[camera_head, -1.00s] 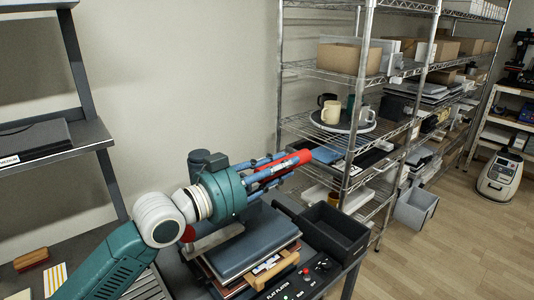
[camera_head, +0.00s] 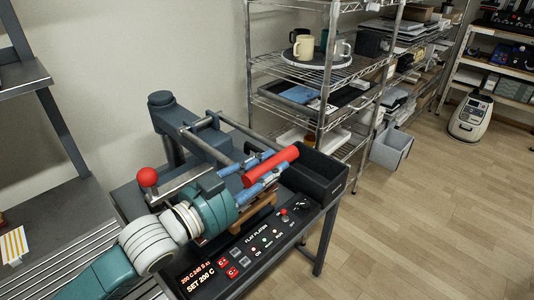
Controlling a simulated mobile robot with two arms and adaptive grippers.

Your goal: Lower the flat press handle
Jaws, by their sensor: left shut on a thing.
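The flat press stands on a dark bench at lower centre, with its dark upper arm (camera_head: 190,130) and a front control panel (camera_head: 250,250) marked "FLAT PLATEN" and "SET 200 C". Its red cylindrical handle (camera_head: 285,158) lies slantwise at the front, near the panel, on metal side bars (camera_head: 240,126). My left gripper (camera_head: 269,167), teal with blue fingers, comes from lower left and is shut on the red handle. The gripper and wrist hide most of the platen area. My right gripper is not in view.
A black open bin (camera_head: 322,172) stands just right of the handle. A red ball knob (camera_head: 148,177) rises left of my wrist. A wire shelf (camera_head: 322,75) with mugs stands behind. A grey crate (camera_head: 392,148) sits on the floor, which is clear at right.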

